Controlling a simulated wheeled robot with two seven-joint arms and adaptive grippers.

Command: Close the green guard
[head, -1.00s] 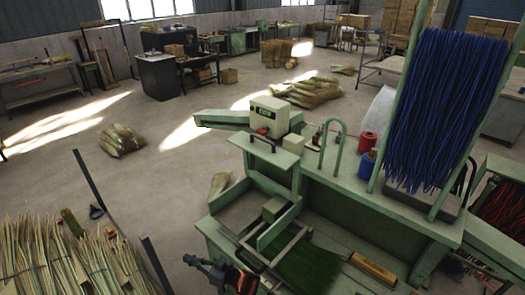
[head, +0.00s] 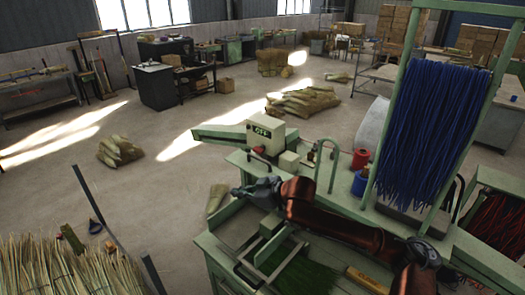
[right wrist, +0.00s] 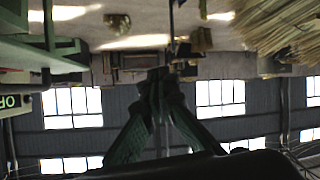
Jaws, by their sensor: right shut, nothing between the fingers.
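The green guard (head: 262,172) stands raised on the green machine, below the control box, with a dark handle at its top edge. My arm and gripper hide much of it in the head view. My right gripper (head: 240,190) is in front of the guard, pointing left, shut and empty; I cannot tell whether it touches the guard. In the right wrist view its fingers (right wrist: 157,78) come together with nothing between them. My left gripper is not in view.
The control box (head: 266,135) sits behind the guard. A green hooped bar (head: 339,155), a red spool (head: 361,158) and a blue spool (head: 360,183) stand to the right. Blue bristles (head: 432,120) hang in a tall frame. Green bristles (head: 305,275) lie on the bench.

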